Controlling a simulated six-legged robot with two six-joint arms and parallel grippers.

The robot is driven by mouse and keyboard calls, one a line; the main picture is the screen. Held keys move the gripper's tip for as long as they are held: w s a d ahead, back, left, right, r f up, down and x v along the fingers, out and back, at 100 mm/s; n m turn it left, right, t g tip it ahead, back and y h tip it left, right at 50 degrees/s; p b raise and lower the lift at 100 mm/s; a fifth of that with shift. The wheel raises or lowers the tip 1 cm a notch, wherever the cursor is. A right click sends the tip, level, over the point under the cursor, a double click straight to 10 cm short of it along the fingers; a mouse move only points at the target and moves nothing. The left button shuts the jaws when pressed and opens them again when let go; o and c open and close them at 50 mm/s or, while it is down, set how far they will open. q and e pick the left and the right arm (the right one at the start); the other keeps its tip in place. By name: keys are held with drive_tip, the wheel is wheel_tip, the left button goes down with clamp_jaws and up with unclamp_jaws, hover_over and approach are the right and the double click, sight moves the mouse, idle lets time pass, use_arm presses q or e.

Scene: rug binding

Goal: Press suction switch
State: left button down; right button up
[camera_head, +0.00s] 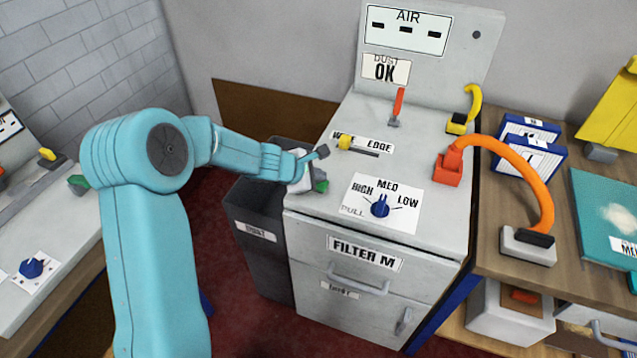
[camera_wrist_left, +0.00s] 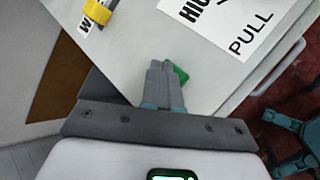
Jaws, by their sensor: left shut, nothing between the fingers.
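No label reading "suction" is legible, so I cannot tell for sure which control is the suction switch. A small green part (camera_head: 321,186) sits at the left edge of the grey filter cabinet top (camera_head: 338,176). In the left wrist view the green part (camera_wrist_left: 180,74) is just right of my fingertips, partly hidden behind them; contact cannot be told. My left gripper (camera_head: 312,165) is at that edge. Its fingers (camera_wrist_left: 161,66) are together and empty. A blue dial (camera_head: 380,206) sits on a HIGH/MED/LOW plate. My right gripper is not in view.
A yellow-tipped control (camera_head: 346,143) lies near the EDGE label, and a red lever (camera_head: 398,104) stands behind. An orange hose (camera_head: 520,170) arches to the wooden bench at right. A dark bin (camera_head: 263,240) stands left of the cabinet. Another bench (camera_head: 62,235) is far left.

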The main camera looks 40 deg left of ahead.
sight(318, 186)
use_arm(q)
drive_tip(key=shift+f+b, duration=0.45)
idle(0.3)
drive_tip(key=shift+r, duration=0.1)
drive_tip(key=shift+r+p, duration=0.9)
drive_tip(key=shift+r, duration=0.05)
wheel_tip(318, 186, up, 6)
drive_tip(key=p, duration=0.5)
drive_tip(key=shift+p, duration=0.3)
drive_tip(key=shift+s, duration=0.15)
